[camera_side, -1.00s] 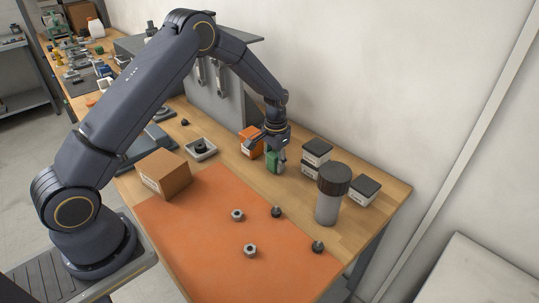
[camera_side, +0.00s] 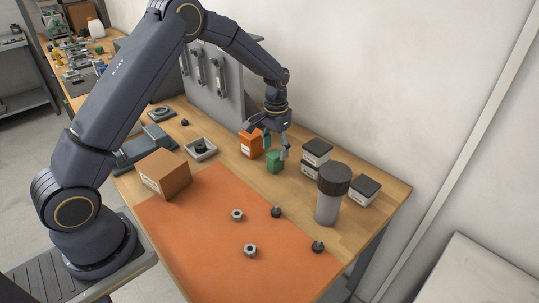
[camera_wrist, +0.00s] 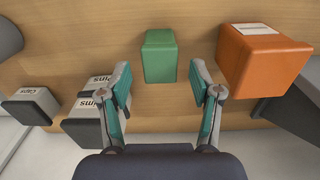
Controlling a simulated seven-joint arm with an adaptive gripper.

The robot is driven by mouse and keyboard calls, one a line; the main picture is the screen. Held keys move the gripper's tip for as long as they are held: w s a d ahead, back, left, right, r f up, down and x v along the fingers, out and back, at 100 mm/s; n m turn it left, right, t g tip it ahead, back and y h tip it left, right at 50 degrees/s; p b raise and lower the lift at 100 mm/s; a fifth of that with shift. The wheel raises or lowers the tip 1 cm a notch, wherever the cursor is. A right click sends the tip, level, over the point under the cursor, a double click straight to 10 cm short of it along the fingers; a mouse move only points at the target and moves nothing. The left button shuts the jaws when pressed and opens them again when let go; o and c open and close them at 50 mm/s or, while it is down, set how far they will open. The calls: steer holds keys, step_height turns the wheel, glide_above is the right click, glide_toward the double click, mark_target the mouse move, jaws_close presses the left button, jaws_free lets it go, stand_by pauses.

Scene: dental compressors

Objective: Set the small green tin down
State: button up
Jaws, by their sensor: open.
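The small green tin (camera_side: 274,162) stands on the wooden bench top, between the orange box and the stacked black-lidded boxes. In the wrist view the green tin (camera_wrist: 160,56) lies ahead of and between the fingertips, with space on both sides. My gripper (camera_side: 268,150) is open just above and behind the tin; its fingers (camera_wrist: 160,80) with teal pads are spread wide and hold nothing.
The orange box (camera_side: 251,144) stands close on the left of the tin. Stacked black-lidded boxes (camera_side: 316,154) and a grey dark-capped canister (camera_side: 328,202) stand to the right. An orange mat (camera_side: 210,235) with several nuts and knobs lies in front. A cardboard box (camera_side: 163,174) sits at left.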

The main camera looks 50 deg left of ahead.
mark_target(275, 154)
step_height(275, 154, up, 6)
steer(key=shift+r, duration=0.1)
steer(key=s+d+r+t, duration=0.3)
steer(key=s+r, duration=1.1)
steer(key=r, duration=0.2)
steer(key=s+d+t, duration=0.1)
steer(key=s+t, duration=0.1)
steer(key=s, duration=1.2)
steer(key=shift+s+d+t, duration=0.3)
steer(key=shift+s, duration=0.1)
